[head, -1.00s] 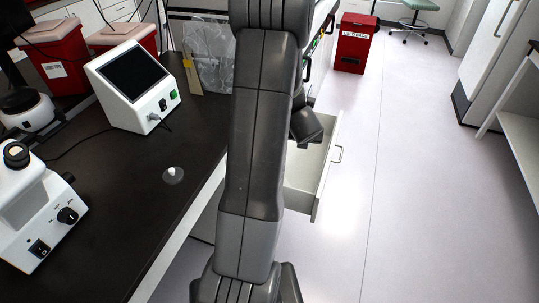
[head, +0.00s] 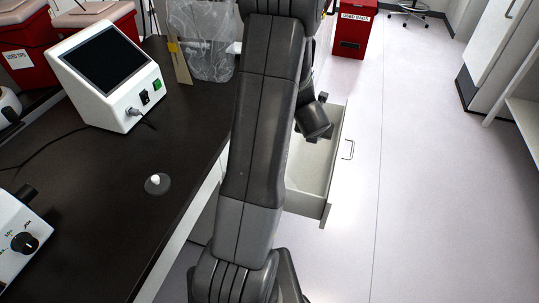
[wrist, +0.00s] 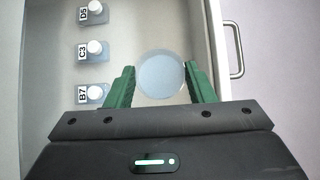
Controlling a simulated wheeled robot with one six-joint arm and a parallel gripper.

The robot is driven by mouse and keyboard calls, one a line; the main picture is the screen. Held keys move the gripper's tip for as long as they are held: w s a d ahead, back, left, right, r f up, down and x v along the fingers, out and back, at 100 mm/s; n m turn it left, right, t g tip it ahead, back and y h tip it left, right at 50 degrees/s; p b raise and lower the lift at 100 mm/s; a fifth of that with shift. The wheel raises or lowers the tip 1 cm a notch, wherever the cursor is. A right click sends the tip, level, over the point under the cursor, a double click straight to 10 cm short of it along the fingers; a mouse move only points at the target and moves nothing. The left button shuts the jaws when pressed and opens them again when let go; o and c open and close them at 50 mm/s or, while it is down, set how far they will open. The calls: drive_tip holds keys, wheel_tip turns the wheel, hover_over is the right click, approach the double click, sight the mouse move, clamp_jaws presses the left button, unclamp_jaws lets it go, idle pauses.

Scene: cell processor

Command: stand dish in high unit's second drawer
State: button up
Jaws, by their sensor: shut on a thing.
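A round, pale blue dish (wrist: 160,74) sits between the two green fingers of my gripper (wrist: 159,83) in the wrist view, and the gripper is shut on it. The dish is seen from above over the right part of an open drawer, near its handle side. I cannot tell whether it touches the drawer floor. The open drawer (head: 325,208) also shows in the head view, to the right of my arm. There my gripper and the dish are hidden.
Small white-capped bottles labelled D5 (wrist: 94,12), C3 (wrist: 94,48) and B7 (wrist: 92,93) line the drawer's left part. The dark bench holds a screen device (head: 107,75) and a small white-knobbed piece (head: 157,184). A red bin (head: 354,35) stands on the floor beyond.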

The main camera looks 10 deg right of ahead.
drive_tip(key=f+b, duration=1.2)
drive_tip(key=f, duration=0.1)
drive_tip(key=w+f+b, duration=0.1)
drive_tip(key=f+b, duration=0.5)
drive_tip(key=shift+f, duration=0.2)
drive_tip(key=shift+f+b, duration=0.15)
drive_tip(key=shift+b, duration=0.15)
drive_tip(key=o, duration=1.4)
drive_tip(key=shift+s+a+r+p, duration=0.1)
drive_tip(key=shift+s+r+p, duration=0.05)
drive_tip(key=shift+r+p, duration=0.3)
drive_tip(key=p+v, duration=0.4)
drive_tip(key=v, duration=0.7)
drive_tip(key=shift+s+a+r+p, duration=0.1)
drive_tip(key=shift+s+a+p, duration=0.1)
drive_tip(key=shift+p, duration=0.15)
